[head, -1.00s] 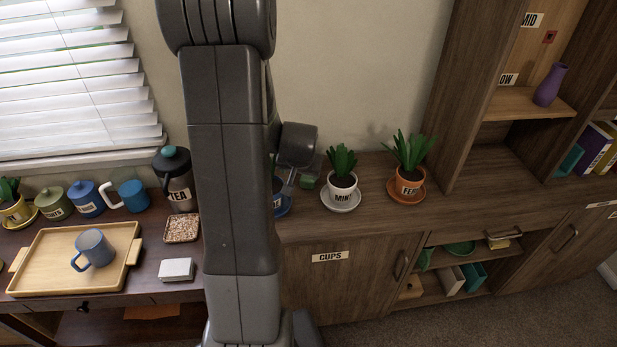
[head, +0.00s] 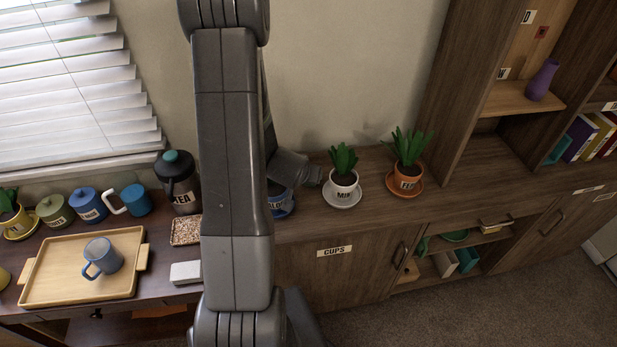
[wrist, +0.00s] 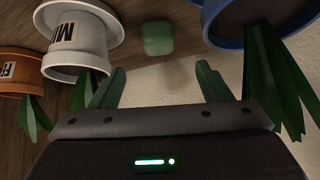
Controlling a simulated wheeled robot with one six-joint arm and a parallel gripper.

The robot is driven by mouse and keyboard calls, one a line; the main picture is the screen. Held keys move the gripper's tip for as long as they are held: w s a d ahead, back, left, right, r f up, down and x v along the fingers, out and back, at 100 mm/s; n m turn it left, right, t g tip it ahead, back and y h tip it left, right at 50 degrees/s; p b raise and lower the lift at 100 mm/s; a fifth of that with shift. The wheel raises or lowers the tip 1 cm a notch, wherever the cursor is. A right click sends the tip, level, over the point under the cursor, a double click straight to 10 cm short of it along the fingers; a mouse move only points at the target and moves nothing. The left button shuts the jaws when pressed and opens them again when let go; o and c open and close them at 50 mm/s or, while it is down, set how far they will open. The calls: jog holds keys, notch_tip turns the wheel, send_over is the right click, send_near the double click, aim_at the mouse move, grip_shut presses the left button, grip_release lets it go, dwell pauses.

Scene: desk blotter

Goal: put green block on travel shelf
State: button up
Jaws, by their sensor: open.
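The green block (wrist: 157,38) shows in the wrist view, on the wooden cabinet top between the white pot (wrist: 85,35) and the blue pot (wrist: 255,18). In the head view it is hidden behind my gripper. My gripper (head: 312,176) is open and empty, over the cabinet top beside the white pot. In the wrist view its dark body fills the bottom of the picture, with the block apart from it. No shelf reading "travel" is legible. A bookcase shelf (head: 515,100) stands at the right, and a low open cubby (head: 440,272) is in the cabinet front.
Potted plants stand close to my gripper: blue (head: 281,204), white (head: 343,188) and orange (head: 406,180). A purple vase (head: 542,80) stands on the bookcase shelf. A tray (head: 55,290) with a mug is at left. Cabinet top right of the orange pot is clear.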

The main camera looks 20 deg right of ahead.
jog(key=x, duration=0.5)
jog(key=shift+w+d+f, duration=0.15)
jog(key=shift+w, duration=0.05)
jog(key=shift+p+x, duration=0.8)
jog(key=shift+x, duration=1.75)
jog(key=shift+d, duration=0.15)
jog(key=c, duration=1.3)
jog(key=shift+c, duration=0.2)
